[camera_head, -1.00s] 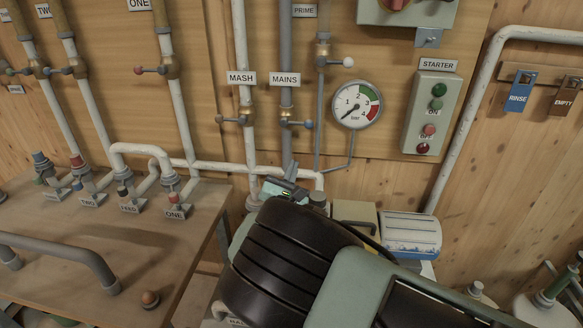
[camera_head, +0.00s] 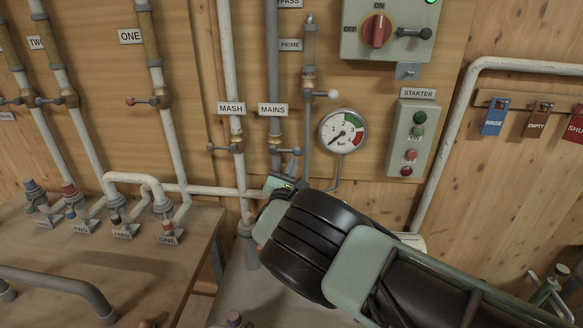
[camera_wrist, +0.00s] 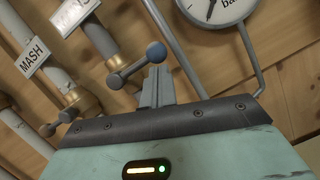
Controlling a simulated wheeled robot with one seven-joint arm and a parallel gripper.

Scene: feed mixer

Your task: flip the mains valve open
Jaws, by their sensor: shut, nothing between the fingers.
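The mains valve (camera_head: 275,140) sits on the grey vertical pipe under the MAINS label (camera_head: 273,109). Its lever (camera_head: 288,151) lies crosswise to the pipe, with a blue-grey ball at its right end. In the wrist view, the lever's ball (camera_wrist: 156,52) shows just beyond my fingertips. My gripper (camera_head: 284,182) is just below the lever in the head view. In the wrist view, my gripper (camera_wrist: 157,80) has its fingers together, with nothing between them. I cannot tell whether the fingers touch the lever. The lower pipe is partly hidden behind my gripper.
The mash valve (camera_head: 236,147) is close on the left. A pressure gauge (camera_head: 343,131) is close on the right, with a thin pipe below it. The prime valve (camera_head: 309,92) is above, and the starter box (camera_head: 411,140) is farther right.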

